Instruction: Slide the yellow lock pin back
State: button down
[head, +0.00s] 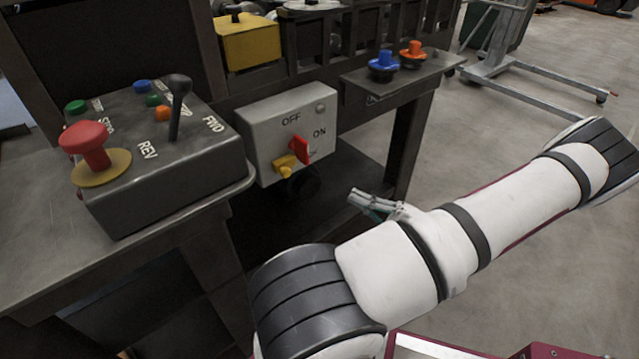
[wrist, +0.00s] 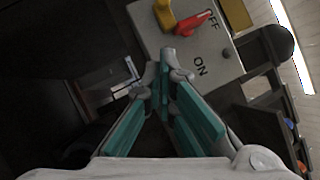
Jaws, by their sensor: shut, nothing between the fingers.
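The yellow lock pin (head: 285,164) sits on the front of a grey switch box (head: 262,120), just below and left of the red switch handle (head: 300,150). In the wrist view the yellow pin (wrist: 165,14) is at the top edge, partly cut off, beside the red handle (wrist: 193,22). My gripper (head: 358,197) is below and right of the box in the head view, apart from the pin. In the wrist view its teal-padded fingers (wrist: 168,72) are shut, empty, and point toward the box.
A control box with a red mushroom button (head: 88,142) and a black lever (head: 177,105) stands on the bench to the left. A small shelf with blue (head: 384,64) and orange (head: 412,52) knobs is at right. A dark table leg (head: 408,145) stands behind my gripper.

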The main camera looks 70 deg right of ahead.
jog(key=b, duration=0.2)
send_near(287, 166)
jog(key=w+d+f, duration=0.1)
jog(key=w+d, duration=0.2)
jog(key=shift+w+a+r+b, duration=0.25)
jog(key=shift+w+a+r, duration=0.15)
jog(key=shift+w+a, duration=0.15)
jog(key=shift+w+a+r+b, duration=0.2)
jog(key=shift+w+a+r, duration=0.2)
jog(key=shift+a, duration=0.2)
jog(key=shift+w, duration=0.1)
